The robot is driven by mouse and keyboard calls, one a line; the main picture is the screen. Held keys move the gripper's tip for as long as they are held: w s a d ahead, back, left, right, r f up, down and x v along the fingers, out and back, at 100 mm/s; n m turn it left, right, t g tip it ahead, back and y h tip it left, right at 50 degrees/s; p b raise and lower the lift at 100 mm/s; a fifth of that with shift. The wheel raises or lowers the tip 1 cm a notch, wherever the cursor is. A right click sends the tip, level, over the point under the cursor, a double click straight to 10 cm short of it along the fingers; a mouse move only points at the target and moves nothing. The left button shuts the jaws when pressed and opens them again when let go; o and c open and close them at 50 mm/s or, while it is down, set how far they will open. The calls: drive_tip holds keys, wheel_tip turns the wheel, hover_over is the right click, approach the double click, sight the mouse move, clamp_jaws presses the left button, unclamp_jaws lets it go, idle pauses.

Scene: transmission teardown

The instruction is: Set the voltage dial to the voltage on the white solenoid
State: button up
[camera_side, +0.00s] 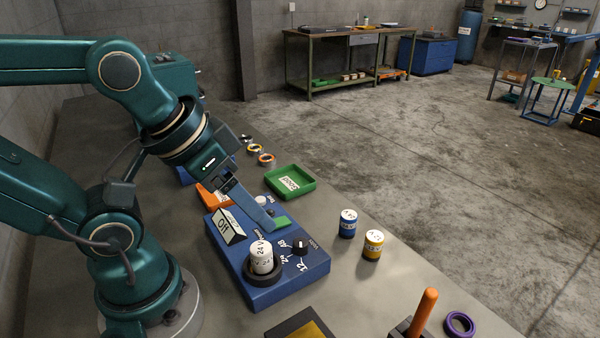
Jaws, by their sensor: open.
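The white solenoid (262,256) stands upright in a round black socket on the blue test box. Its label reads 24 V. The voltage dial (300,246) is a small black knob to the right of the solenoid, with 12, 24 and 48 printed around it. I cannot clearly tell which number it points to. My gripper (268,222) is open and empty above the back part of the box, behind and left of the dial, apart from both. Only one long finger shows clearly.
A blue solenoid (347,224) and a yellow solenoid (372,246) stand to the right. A green tray (307,186) lies behind; an orange handle (423,312) stands in front.

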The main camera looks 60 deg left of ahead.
drive_tip(key=w+n+g, duration=0.2)
drive_tip(key=w+n, duration=0.3)
drive_tip(key=n+g, duration=0.2)
drive_tip(key=g, duration=0.1)
hover_over(301, 241)
wheel_tip(301, 241, down, 5)
drive_tip(key=shift+w+f, duration=0.1)
drive_tip(key=shift+f, duration=0.05)
drive_tip(key=shift+f+g, duration=0.3)
drive_tip(key=shift+f, duration=2.75)
clamp_jaws()
